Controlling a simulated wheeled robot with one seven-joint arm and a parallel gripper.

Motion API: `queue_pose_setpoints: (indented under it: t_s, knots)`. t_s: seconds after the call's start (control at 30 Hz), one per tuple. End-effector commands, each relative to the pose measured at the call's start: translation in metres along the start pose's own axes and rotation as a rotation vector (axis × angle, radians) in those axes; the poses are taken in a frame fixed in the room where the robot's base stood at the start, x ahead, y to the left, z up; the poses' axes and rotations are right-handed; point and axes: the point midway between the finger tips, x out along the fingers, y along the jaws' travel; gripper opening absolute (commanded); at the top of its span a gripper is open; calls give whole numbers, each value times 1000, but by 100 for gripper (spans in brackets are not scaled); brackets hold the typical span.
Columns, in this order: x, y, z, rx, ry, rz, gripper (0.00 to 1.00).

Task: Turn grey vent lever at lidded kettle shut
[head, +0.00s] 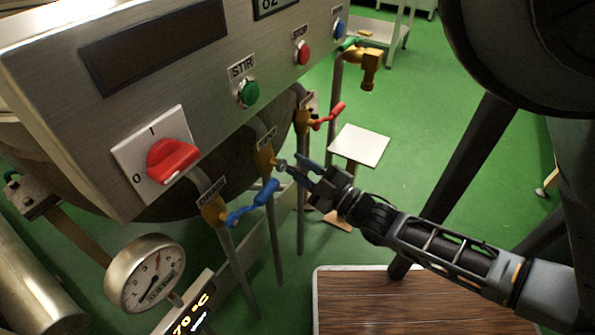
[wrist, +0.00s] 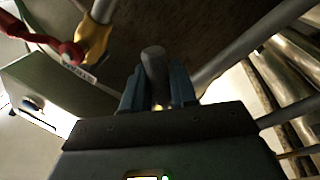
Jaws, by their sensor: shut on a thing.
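The grey vent lever (head: 281,163) sits on the middle brass valve (head: 264,159) on a pipe below the kettle's control panel. My gripper (head: 295,167) reaches it from the right and is shut on the lever. In the wrist view the lever's rounded grey end (wrist: 153,64) stands between my two blue fingers (wrist: 155,90). Most of the lever is hidden by the fingers in the head view. The kettle's dark round body (head: 180,208) shows under the panel.
A blue lever (head: 255,203) on the drain valve is close at the lower left. A red lever (head: 330,116) is at the upper right and also shows in the wrist view (wrist: 50,42). A pressure gauge (head: 145,272) and brown tabletop (head: 365,305) are lower down.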

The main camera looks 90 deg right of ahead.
Motion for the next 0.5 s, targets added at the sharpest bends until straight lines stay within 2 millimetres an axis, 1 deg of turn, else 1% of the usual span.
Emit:
queue_pose_setpoints:
  t_s: [0.1,0.5]
  knots:
    - [2,10,-2,-110,22,2,0]
    - [7,35,-9,-466,92,2,0]
